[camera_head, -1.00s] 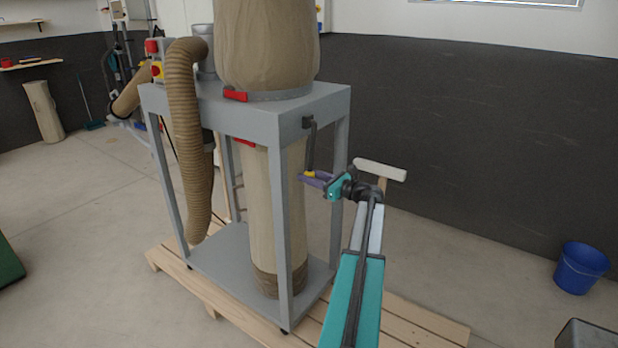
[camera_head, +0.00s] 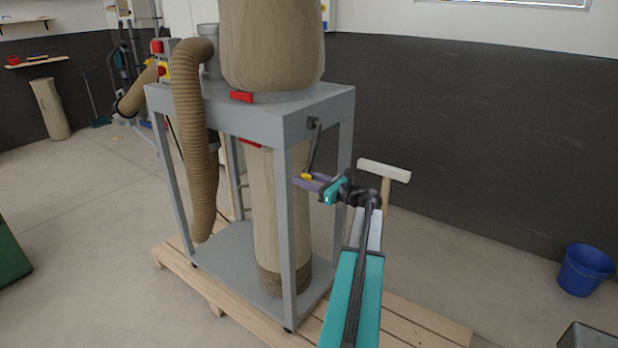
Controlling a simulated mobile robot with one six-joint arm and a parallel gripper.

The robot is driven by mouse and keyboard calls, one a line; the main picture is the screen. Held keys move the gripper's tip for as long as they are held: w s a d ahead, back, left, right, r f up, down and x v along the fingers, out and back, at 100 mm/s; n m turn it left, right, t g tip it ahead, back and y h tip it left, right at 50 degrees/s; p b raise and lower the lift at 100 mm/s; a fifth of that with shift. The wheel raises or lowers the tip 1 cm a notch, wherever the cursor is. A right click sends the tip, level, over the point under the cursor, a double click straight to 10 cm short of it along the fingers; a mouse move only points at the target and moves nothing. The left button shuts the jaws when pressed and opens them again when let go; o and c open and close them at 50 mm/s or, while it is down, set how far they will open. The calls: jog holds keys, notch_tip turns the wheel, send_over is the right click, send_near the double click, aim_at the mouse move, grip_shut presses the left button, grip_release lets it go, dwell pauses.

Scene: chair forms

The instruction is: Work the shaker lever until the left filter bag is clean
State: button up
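The shaker lever (camera_head: 312,150) is a dark bar hanging from a pivot on the right side of the grey frame, with a yellow grip (camera_head: 306,176) at its lower end. It slants down to the left. My gripper (camera_head: 308,181), with purple fingers, is at the yellow grip and looks shut on it; the small size hides the exact contact. One large tan filter bag (camera_head: 270,45) stands above the frame, its top cut off by the picture. A tan lower bag (camera_head: 268,200) hangs below, partly behind a frame post. I cannot tell dust on either bag.
The grey frame (camera_head: 225,112) stands on a wooden pallet (camera_head: 400,318). A tan hose (camera_head: 190,130) runs down its left side. A pale T-shaped handle (camera_head: 384,171) is just right of my gripper. A blue bucket (camera_head: 585,270) stands at the right on open floor.

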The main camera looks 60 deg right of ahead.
jog(key=shift+a+r, duration=0.1)
jog(key=shift+a, duration=0.1)
jog(key=shift+a+r+p, duration=0.6)
jog(key=shift+a+r, duration=0.2)
jog(key=shift+a, duration=0.35)
jog(key=shift+a+r+p, duration=0.55)
jog(key=shift+a+r, duration=0.25)
jog(key=shift+a, duration=0.35)
jog(key=a+r+p, duration=0.1)
jog(key=r, duration=0.1)
jog(key=a+r+p, duration=0.1)
jog(key=a, duration=0.1)
jog(key=shift+r+p, duration=0.35)
jog(key=shift+d+f+b, duration=0.55)
jog(key=shift+d+f, duration=0.4)
jog(key=shift+f, duration=0.2)
jog(key=shift+d+f+b, duration=0.55)
jog(key=shift+d+f, duration=0.35)
jog(key=shift+f, duration=0.25)
